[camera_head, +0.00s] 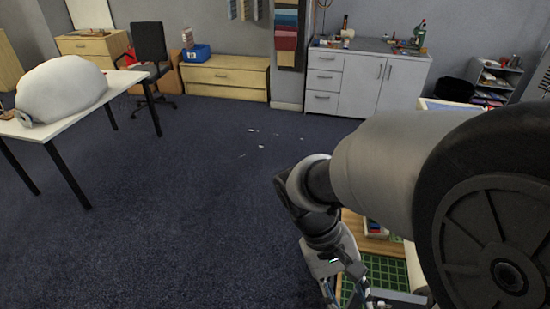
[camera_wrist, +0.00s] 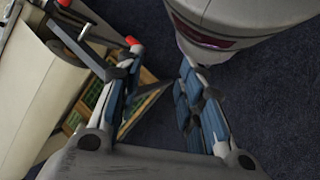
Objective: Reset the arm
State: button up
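My gripper (camera_wrist: 161,62) shows in the wrist view with its two blue-padded fingers spread apart. Nothing sits between them; dark carpet shows through the gap. In the head view my arm fills the right side and reaches down, with the fingers mostly out of sight. The long cloth table (camera_wrist: 42,95) lies left of and beyond the fingers in the wrist view. My left finger overlaps part of it in the picture; I cannot tell the distance between them.
A green gridded mat (camera_head: 385,270) shows partly behind my arm. A white table (camera_head: 115,82) with a stuffed white bag (camera_head: 62,90) stands left. A black chair (camera_head: 150,48), wooden drawers (camera_head: 228,78) and a grey cabinet (camera_head: 365,80) line the back. Open carpet (camera_head: 190,190) lies between.

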jog(key=s+r+m+t+y, duration=0.2)
jog(key=s+r+t+y, duration=0.1)
jog(key=r+t, duration=0.5)
jog(key=shift+d+r+t+y, duration=0.15)
jog(key=shift+r+t+y, duration=0.15)
jog(key=shift+r+y, duration=0.7)
jog(key=shift+s+r, duration=0.1)
jog(key=shift+r, duration=0.05)
